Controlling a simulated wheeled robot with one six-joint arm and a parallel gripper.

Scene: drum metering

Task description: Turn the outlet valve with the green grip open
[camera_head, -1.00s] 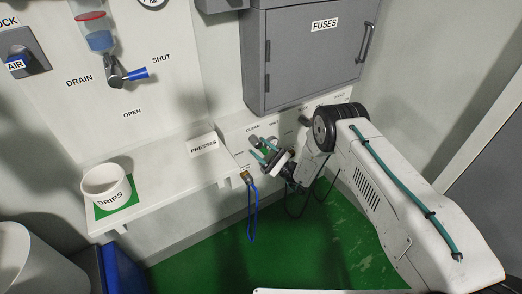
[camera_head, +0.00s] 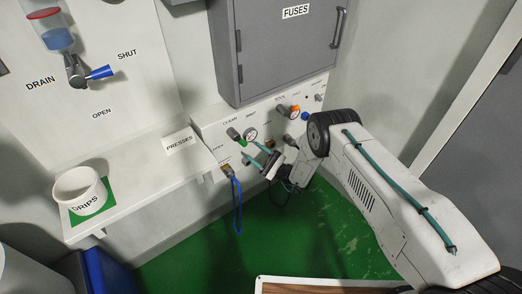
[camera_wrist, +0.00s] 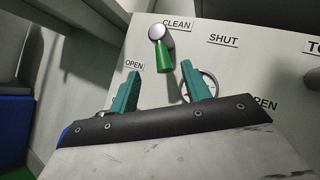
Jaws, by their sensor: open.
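The outlet valve with the green grip (camera_head: 237,136) is on the low white panel under the CLEAN label. In the wrist view it shows a round silver hub and a green grip (camera_wrist: 164,57) pointing down. A SHUT label (camera_wrist: 222,39) is to its right and an OPEN label (camera_wrist: 135,65) to its lower left. My gripper (camera_wrist: 160,72) is open, its two teal fingers apart, with the green grip in the picture between and above the tips. Nothing is between the fingers that I can see as held. In the head view my gripper (camera_head: 262,156) is just below right of the valve.
A gauge (camera_head: 249,133) sits right beside the valve, partly behind my right finger in the wrist view. An orange-grip valve (camera_head: 293,110) is farther right. A blue hose (camera_head: 237,205) hangs below left. The grey FUSES cabinet (camera_head: 280,50) juts out above; a shelf (camera_head: 150,178) is left.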

